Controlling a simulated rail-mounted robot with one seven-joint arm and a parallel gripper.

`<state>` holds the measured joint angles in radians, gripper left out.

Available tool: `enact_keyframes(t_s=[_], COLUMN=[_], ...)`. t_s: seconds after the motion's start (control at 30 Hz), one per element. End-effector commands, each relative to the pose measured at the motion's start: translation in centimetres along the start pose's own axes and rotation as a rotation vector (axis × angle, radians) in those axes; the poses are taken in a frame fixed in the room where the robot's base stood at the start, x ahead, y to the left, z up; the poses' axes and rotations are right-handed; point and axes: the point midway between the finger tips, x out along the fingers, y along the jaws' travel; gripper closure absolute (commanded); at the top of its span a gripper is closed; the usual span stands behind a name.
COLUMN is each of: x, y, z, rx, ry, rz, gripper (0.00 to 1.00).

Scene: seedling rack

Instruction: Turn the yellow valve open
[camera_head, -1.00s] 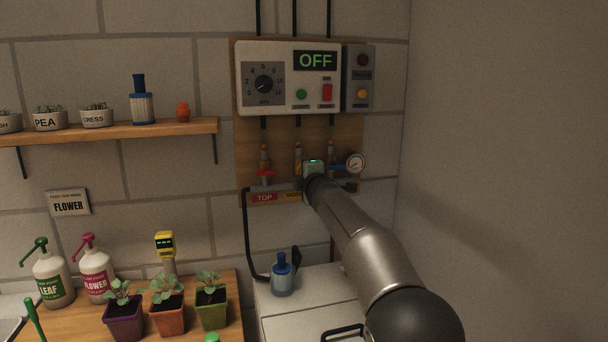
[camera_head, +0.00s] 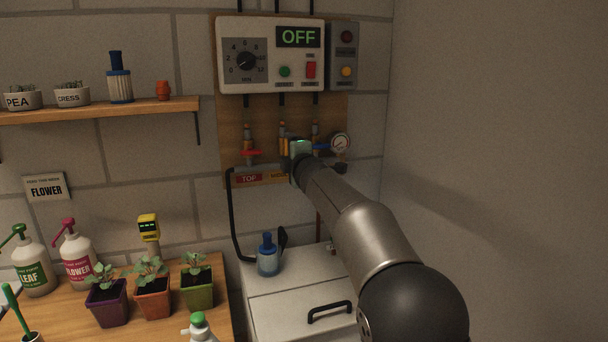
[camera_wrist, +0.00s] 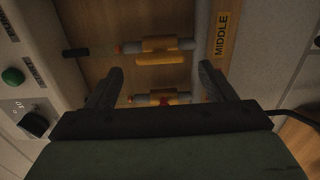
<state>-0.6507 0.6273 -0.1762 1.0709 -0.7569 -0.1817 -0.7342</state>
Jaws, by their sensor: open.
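The yellow valve (camera_wrist: 160,57) shows in the wrist view with its yellow handle across a grey and orange pipe, level with the label MIDDLE. In the head view most of it is hidden behind my gripper (camera_head: 300,150); only its upper pipe (camera_head: 283,132) shows. In the wrist view my gripper (camera_wrist: 161,68) is open, one finger on each side of the picture. The yellow handle lies just beyond the fingertips, between them in the picture. I see no contact, and the exact depth gap cannot be told.
A red-handled valve (camera_head: 250,153) is left of my gripper and a blue handle (camera_head: 321,147) right, with a gauge (camera_head: 341,143) beside it. The control box (camera_head: 270,55) above reads OFF. A blue bottle (camera_head: 268,258) stands on the white cabinet (camera_head: 290,295) below.

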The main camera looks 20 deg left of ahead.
Motion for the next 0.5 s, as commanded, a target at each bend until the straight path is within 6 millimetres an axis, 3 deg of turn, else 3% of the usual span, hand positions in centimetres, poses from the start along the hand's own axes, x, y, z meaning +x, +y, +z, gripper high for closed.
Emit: enact_keyframes(t_s=[0.3,0.5], x=[-8.0,-12.1], y=[-0.4,-0.3], z=[0.0,0.0], rx=[0.002,0.002], ry=[0.001,0.001], rz=[0.003,0.002], gripper=[0.24,0.24])
